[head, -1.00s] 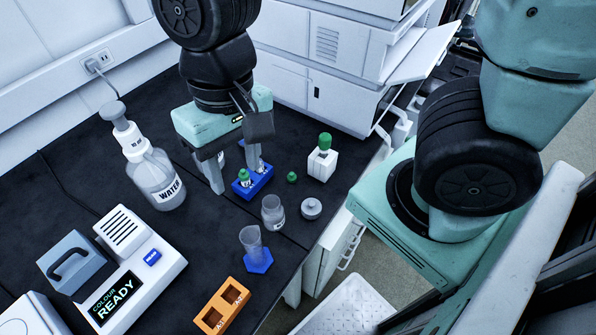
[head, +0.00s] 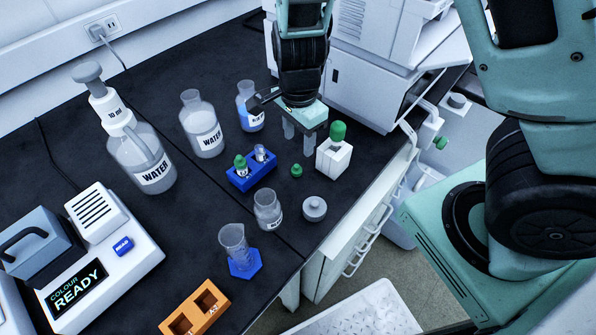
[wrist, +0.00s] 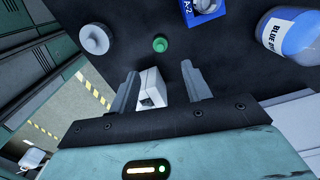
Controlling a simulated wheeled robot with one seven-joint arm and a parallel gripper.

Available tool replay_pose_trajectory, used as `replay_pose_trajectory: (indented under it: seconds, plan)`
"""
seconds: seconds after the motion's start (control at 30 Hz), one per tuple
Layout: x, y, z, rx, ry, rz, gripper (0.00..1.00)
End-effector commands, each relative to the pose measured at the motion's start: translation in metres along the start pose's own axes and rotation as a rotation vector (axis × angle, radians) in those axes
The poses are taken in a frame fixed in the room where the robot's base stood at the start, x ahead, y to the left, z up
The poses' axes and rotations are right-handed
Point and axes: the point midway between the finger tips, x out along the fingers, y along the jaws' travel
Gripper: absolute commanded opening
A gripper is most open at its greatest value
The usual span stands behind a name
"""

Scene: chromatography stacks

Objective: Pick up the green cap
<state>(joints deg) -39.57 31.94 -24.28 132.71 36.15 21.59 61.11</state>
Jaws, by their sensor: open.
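The small green cap (head: 297,170) lies on the black bench top, between the blue rack and the white block. It also shows in the wrist view (wrist: 160,44), past the fingertips and near the middle. My gripper (head: 299,139) is open and empty, above the bench behind the cap and apart from it. In the wrist view its two fingers (wrist: 158,72) are spread, with the white block (wrist: 152,84) seen between them. That block (head: 333,160) has a green top in the head view.
The blue rack (head: 240,182) holds a green-topped vial and a clear vial. A grey round lid (head: 314,208) and a small glass bottle (head: 268,209) stand nearer. Behind are a blue-liquid bottle (head: 250,112) and a water bottle (head: 203,125). White instruments (head: 365,85) stand at the back right.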

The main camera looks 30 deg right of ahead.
Motion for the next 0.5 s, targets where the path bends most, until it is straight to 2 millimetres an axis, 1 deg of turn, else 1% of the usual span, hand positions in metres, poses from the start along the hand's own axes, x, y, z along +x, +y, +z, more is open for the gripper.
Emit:
replay_pose_trajectory:
  seconds: [0.03, 0.1, 0.2, 0.37, 0.47, 0.5]
  plan:
    - [0.015, 0.001, -0.001, 0.002, 0.0, 0.003, 0.48]
    - [0.026, 0.0, -0.001, 0.002, 0.0, 0.002, 0.48]
    - [0.037, 0.0, 0.0, 0.0, 0.0, 0.001, 0.48]
    - [0.045, 0.0, 0.0, -0.001, 0.0, 0.001, 0.48]
    - [0.056, -0.001, 0.002, -0.001, 0.0, 0.001, 0.48]
    - [0.063, -0.001, 0.002, 0.0, 0.0, 0.002, 0.48]
